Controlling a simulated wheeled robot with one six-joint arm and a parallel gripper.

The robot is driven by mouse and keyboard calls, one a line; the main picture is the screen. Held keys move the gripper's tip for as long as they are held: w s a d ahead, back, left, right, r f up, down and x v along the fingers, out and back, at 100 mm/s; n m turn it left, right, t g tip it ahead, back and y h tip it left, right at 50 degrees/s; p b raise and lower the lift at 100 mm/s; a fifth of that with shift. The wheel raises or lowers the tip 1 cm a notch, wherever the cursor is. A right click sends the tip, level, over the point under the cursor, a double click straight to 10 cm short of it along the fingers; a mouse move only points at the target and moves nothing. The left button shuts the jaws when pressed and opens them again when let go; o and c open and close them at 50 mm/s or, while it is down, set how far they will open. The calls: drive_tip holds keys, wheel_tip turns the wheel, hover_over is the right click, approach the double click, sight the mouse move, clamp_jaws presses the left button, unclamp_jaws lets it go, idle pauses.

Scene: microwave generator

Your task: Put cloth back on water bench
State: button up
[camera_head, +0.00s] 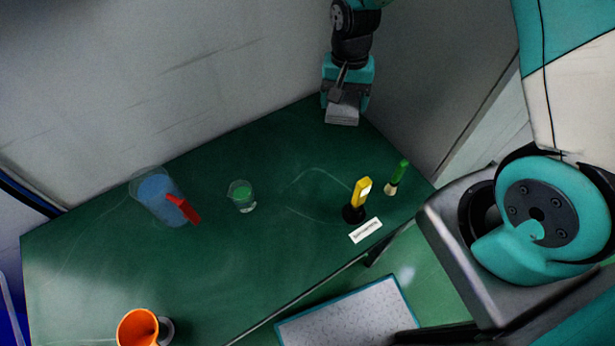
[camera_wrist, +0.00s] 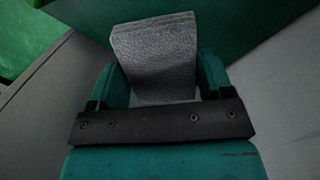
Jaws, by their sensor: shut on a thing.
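My gripper (camera_head: 345,100) is at the top of the head view, over the far right end of the green bench (camera_head: 110,270). It is shut on a folded grey cloth (camera_head: 342,114). In the wrist view the cloth (camera_wrist: 157,55) stands out between the two teal fingers, with a rough, textured face. The cloth appears to be above the bench top; I cannot tell how far, or whether it touches. The fingertips are partly hidden by the cloth and the dark bar in front.
A grey wall (camera_head: 170,80) runs behind. The bench middle is mostly clear.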

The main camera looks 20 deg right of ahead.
sight(313, 171)
drive_tip(key=a+m+y+b, duration=0.1)
drive_tip(key=a+m+b, duration=0.6)
drive_tip(key=m+b, duration=0.25)
drive_tip(key=shift+t, duration=0.3)
drive_tip(key=f, duration=1.9)
drive_tip(key=shift+s+d+f, duration=0.1)
drive_tip(key=shift+s+d, duration=0.1)
drive_tip(key=shift+s, duration=0.2)
drive_tip(key=o, duration=0.8)
drive_tip(key=shift+f, duration=0.15)
drive_tip(key=shift+o, duration=0.2)
